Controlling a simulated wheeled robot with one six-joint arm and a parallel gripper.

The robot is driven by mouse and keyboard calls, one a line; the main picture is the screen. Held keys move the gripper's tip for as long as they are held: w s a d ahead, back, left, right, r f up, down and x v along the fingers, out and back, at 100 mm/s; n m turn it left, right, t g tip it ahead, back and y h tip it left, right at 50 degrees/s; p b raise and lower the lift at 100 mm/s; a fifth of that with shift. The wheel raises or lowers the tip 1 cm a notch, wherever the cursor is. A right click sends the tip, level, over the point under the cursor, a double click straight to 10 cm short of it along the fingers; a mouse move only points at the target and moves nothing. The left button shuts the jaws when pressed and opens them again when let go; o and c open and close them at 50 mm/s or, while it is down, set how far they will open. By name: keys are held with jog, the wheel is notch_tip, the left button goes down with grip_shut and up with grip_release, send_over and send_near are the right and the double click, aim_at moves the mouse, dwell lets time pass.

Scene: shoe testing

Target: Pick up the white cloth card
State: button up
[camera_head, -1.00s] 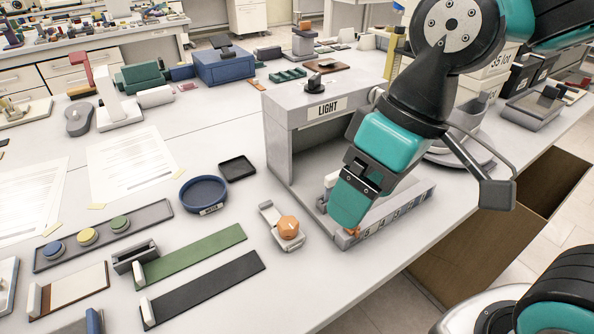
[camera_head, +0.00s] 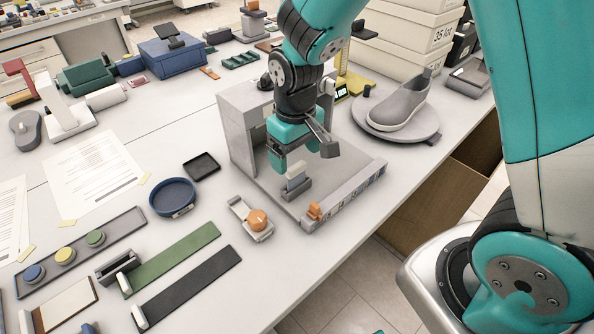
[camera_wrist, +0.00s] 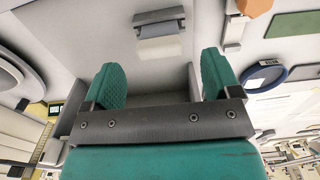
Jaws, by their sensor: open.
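The white cloth card (camera_head: 296,173) stands upright in a small grey holder (camera_head: 298,191) on the floor of the light box. In the wrist view the card (camera_wrist: 160,47) shows a white face with a blue-grey band, beside the dark holder (camera_wrist: 158,16). My gripper (camera_head: 302,158) is open, just above and behind the card in the head view. In the wrist view my two teal fingers (camera_wrist: 163,78) are spread wider than the card, which lies beyond their tips and roughly centred between them. Nothing is between the fingers.
The grey light box (camera_head: 236,138) rises on the left and behind my gripper. An orange switch (camera_head: 315,211) sits on its front strip. A grey shoe (camera_head: 402,103) stands on a round turntable (camera_head: 433,136) to the right.

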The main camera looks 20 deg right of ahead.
aim_at(296, 165)
jog(key=shift+f+p, duration=0.85)
jog(key=shift+f, duration=2.45)
jog(key=c, duration=1)
jog(key=shift+r, duration=0.1)
